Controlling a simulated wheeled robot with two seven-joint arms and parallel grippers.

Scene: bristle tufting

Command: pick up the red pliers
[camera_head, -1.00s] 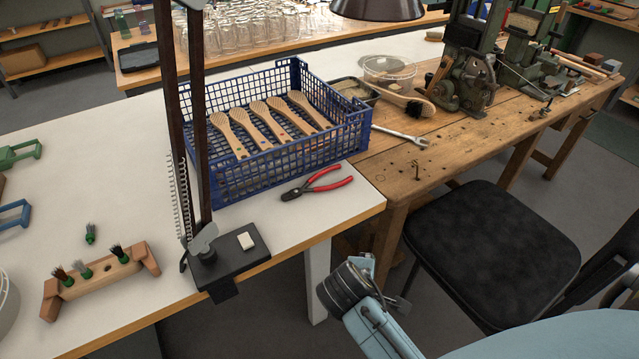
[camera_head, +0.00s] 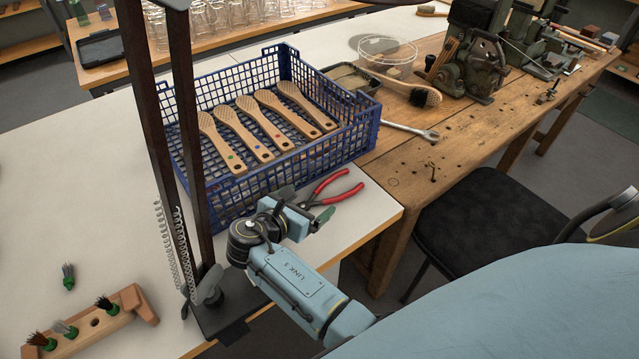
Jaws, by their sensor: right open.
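The red pliers (camera_head: 334,188) lie on the white table near its right front corner, in front of the blue crate. Their red handles point to the right and show clearly; their dark jaw end is partly hidden by my right gripper. My right gripper (camera_head: 305,204) is open, at the jaw end of the pliers, with its arm coming in from below. I cannot tell whether it touches them. My left gripper is not in view.
A blue crate (camera_head: 232,193) with several wooden brush bodies stands right behind the pliers. A dark lamp post on a clamp base (camera_head: 228,309) stands left of my right arm. A wrench (camera_head: 410,131) lies on the wooden bench. A black chair (camera_head: 490,215) stands at the right.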

